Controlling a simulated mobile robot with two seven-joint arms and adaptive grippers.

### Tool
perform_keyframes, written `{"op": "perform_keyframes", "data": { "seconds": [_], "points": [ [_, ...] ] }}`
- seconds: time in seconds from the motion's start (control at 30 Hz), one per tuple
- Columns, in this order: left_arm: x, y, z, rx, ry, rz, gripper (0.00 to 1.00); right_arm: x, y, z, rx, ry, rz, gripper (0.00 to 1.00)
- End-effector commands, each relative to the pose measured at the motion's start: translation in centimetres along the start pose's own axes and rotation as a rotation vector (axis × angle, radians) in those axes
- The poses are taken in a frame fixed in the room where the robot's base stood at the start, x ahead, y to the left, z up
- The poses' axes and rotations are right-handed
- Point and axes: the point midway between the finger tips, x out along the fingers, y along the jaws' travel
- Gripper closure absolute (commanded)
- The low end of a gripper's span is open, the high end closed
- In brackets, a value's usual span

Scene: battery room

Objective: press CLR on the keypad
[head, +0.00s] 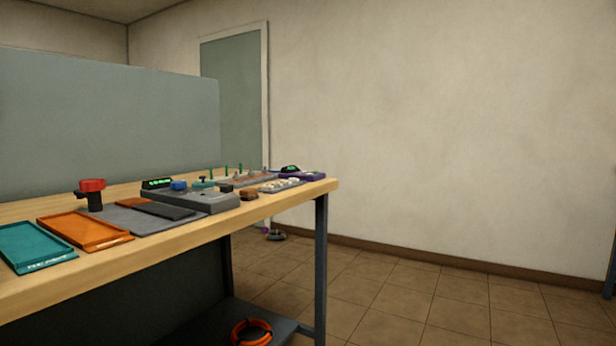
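No gripper of mine shows in the head view. A workbench (170,253) with a wooden top stands at the left. I cannot tell for sure which thing on it is the keypad, and no CLR label is legible. A small grey panel with pale round pieces (281,186) lies near the bench's right end. Just behind it is a purple unit (312,176) with a dark part showing green. A grey box (190,199) sits mid-bench, with a small black display (157,183) with green characters behind it.
A teal tray (36,248), an orange tray (84,232) and a red-and-black tool (93,193) are on the bench's left part. A grey partition (110,125) stands behind. An orange coil (252,332) lies on the lower shelf. The tiled floor (430,300) at right is clear.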

Motion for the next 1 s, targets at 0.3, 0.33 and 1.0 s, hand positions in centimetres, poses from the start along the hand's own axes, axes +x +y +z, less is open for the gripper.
{"op": "perform_keyframes", "data": {
  "seconds": [0.3,0.33,1.0],
  "points": [
    [0.01,0.00,0.01,0.000,0.000,0.000,0.46,0.01,0.01,-0.02,0.000,0.000,0.000,0.46],
    [0.01,0.00,0.01,0.000,0.000,0.000,0.46,0.01,0.01,-0.02,0.000,0.000,0.000,0.53],
    [0.01,0.00,0.01,0.000,0.000,0.000,0.46,0.01,0.01,-0.01,0.000,0.000,0.000,1.00]
  ]
}}
